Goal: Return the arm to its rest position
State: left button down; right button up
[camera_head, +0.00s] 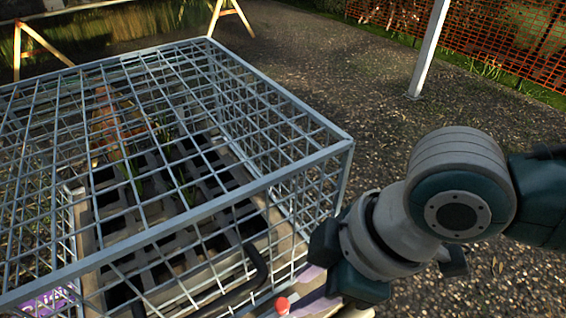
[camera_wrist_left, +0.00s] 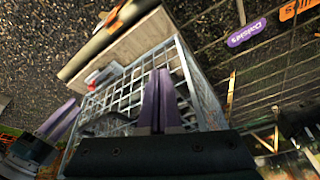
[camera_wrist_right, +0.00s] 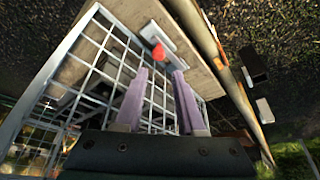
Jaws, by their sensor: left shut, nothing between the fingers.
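My right gripper (camera_head: 300,288) is in the lower middle of the head view, at the near right corner of a grey wire cage. In the right wrist view its two purple fingers (camera_wrist_right: 160,92) stand apart with nothing between them; a red knob (camera_wrist_right: 158,53) on a pale plate shows beyond the tips. The knob also shows in the head view (camera_head: 282,305). My left gripper is not seen in the head view. In the left wrist view its purple fingers (camera_wrist_left: 158,95) are together and empty, with the wire cage (camera_wrist_left: 118,98) behind them.
The wire cage (camera_head: 345,148) covers a tray with dark cells and a few green shoots. A black handle (camera_head: 258,272) is at its near side. A white post (camera_head: 428,50) and orange mesh fence stand behind. Gravel ground right of the cage is clear.

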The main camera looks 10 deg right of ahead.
jog(key=shift+v, duration=1.3)
